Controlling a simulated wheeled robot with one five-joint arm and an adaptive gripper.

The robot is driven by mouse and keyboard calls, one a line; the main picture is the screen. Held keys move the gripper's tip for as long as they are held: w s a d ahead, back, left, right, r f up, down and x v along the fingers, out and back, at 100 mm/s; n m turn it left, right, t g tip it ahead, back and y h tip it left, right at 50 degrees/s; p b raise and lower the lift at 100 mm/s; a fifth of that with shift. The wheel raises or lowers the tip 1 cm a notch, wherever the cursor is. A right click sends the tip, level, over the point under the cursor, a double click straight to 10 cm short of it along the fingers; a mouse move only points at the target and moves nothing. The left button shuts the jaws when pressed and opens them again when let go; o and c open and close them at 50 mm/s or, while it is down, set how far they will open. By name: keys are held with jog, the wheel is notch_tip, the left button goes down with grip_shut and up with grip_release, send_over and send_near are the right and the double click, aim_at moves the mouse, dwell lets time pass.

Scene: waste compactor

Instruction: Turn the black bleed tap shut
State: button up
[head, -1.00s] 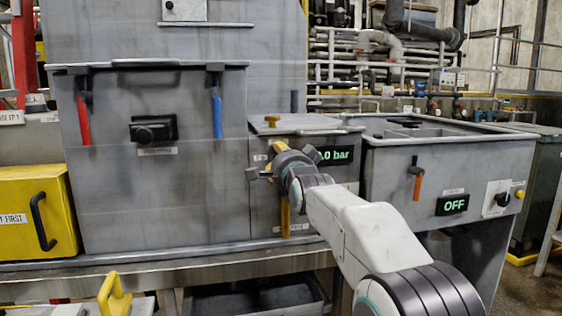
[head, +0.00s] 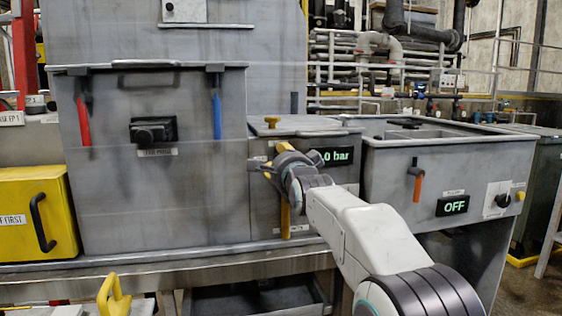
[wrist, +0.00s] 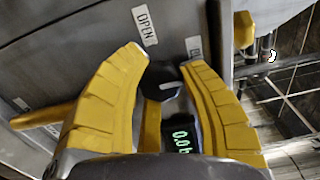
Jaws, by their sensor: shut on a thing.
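The black bleed tap (wrist: 163,82) shows in the wrist view between the two yellow fingers of my gripper (wrist: 165,66). The fingers are shut on it from both sides. A pale line marks the tap's face. A label reading OPEN (wrist: 145,25) sits on the panel above it, and a second label (wrist: 193,47) is partly hidden by the right finger. In the head view my gripper (head: 268,168) is against the front of the small grey box (head: 262,205), and the tap is hidden behind it.
A display (head: 336,156) on the box shows 0 bar, partly covered by my wrist. An orange-handled lever (head: 417,188) and an OFF display (head: 453,206) are to the right.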

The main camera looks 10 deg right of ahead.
jog(key=o, duration=0.9)
jog(key=shift+a+f, duration=0.15)
jog(key=shift+a, duration=0.1)
jog(key=o, duration=0.3)
jog(key=shift+d, duration=0.1)
jog(key=shift+s, duration=0.1)
jog(key=s, duration=1.1)
jog(key=shift+s, duration=0.4)
jog(key=s+r+n+g+p, duration=0.2)
jog(key=s+n+g+p, duration=1.2)
jog(key=s+p, duration=1.8)
jog(key=n+p, duration=0.1)
jog(key=n, duration=0.3)
jog(key=shift+s+d, duration=0.15)
jog(key=shift+s, duration=0.15)
